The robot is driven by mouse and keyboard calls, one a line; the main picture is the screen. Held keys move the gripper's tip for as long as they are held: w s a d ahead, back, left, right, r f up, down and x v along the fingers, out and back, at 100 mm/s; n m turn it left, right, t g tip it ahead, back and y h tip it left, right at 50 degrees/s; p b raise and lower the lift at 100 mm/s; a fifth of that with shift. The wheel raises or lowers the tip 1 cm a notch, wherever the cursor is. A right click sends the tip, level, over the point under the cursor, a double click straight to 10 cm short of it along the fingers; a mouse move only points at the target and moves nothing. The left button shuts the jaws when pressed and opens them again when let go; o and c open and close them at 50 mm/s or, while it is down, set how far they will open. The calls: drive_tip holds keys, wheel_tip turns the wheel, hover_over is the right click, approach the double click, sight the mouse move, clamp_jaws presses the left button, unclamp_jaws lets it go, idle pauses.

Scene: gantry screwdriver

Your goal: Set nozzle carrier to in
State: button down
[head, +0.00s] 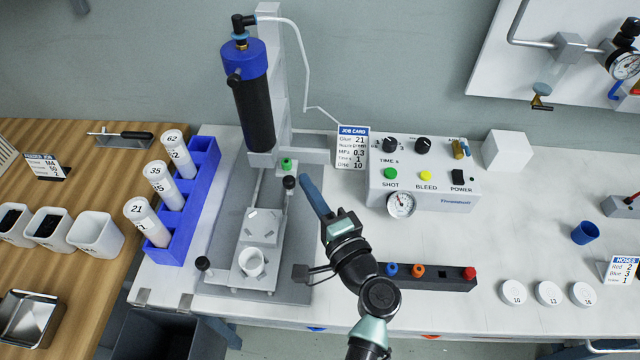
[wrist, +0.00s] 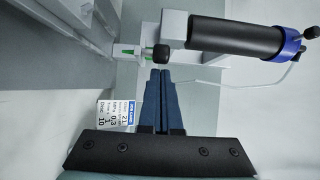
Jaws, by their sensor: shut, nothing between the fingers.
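My gripper (head: 304,180) has long blue fingers and is shut and empty. In the wrist view its fingertips (wrist: 160,72) are together, just short of a black ball knob (wrist: 161,53). In the head view the same knob (head: 289,182) is close to the left of the fingertips; I cannot tell whether they touch. The knob stands by a small light-grey carrier with a green piece (head: 287,164), below the dispenser's column; the green piece also shows in the wrist view (wrist: 127,52). This looks like the nozzle carrier, though no label shows. Its nozzle cannot be made out.
The black dispenser barrel (head: 254,112) with a blue cap stands above the carrier. A plate with a white cup (head: 251,263) lies in front. The control box (head: 425,188) and job card (head: 353,147) are to the right, a blue cartridge rack (head: 203,165) to the left.

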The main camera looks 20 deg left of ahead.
sight(270, 167)
drive_tip(key=a, duration=0.1)
drive_tip(key=s+a, duration=0.1)
drive_tip(key=a, duration=0.1)
drive_tip(key=a+b, duration=0.1)
drive_tip(key=a, duration=0.1)
drive_tip(key=shift+s, duration=0.25)
